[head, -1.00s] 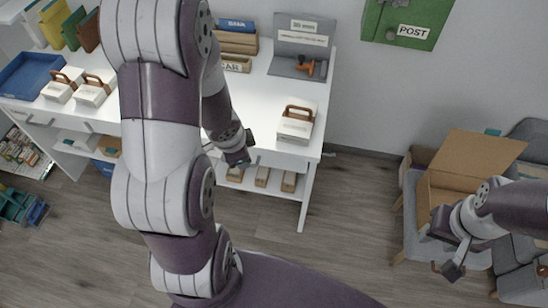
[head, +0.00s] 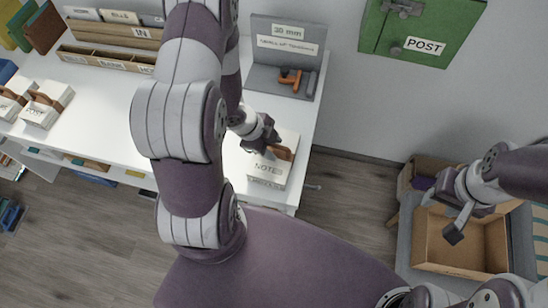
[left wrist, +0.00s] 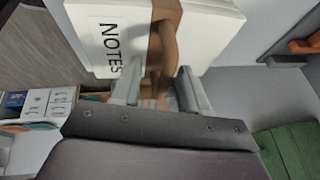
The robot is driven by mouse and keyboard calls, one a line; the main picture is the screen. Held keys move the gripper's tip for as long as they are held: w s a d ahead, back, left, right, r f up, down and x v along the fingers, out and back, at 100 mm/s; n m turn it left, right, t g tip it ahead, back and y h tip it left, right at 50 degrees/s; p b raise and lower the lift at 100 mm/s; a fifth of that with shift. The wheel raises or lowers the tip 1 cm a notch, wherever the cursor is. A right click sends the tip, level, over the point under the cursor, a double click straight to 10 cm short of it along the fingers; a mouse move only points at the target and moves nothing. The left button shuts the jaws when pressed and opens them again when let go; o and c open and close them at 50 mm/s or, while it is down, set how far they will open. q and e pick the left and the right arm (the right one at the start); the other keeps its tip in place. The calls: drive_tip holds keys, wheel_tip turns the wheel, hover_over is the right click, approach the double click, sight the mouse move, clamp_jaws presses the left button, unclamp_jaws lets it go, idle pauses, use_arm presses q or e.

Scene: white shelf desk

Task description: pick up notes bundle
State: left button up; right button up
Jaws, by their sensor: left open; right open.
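The notes bundle (head: 266,172) is a white block labelled NOTES with a brown band and handle. It lies at the right front end of the white desk. It also shows in the left wrist view (left wrist: 105,12), where its brown handle (left wrist: 163,55) stands between my two fingers. My left gripper (head: 268,146) is open at the bundle's handle; in the left wrist view (left wrist: 158,90) the fingers are on either side of it. Whether they touch it I cannot tell. My right gripper (head: 456,222) is open and empty, above the cardboard box at the right.
The white desk (head: 105,105) holds two similar handled bundles (head: 45,103) at the left, a wooden organizer (head: 110,60) and a grey stand (head: 285,60) behind. A green POST box (head: 420,30) hangs on the wall. An open cardboard box (head: 440,250) stands on the right.

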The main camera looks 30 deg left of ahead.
use_arm(q)
drive_tip(key=shift+w+f, duration=0.35)
drive_tip(key=shift+w, duration=0.1)
drive_tip(key=shift+s+r, duration=0.15)
drive_tip(key=shift+s, duration=0.15)
clamp_jaws()
drive_tip(key=shift+w, duration=0.1)
idle(0.7)
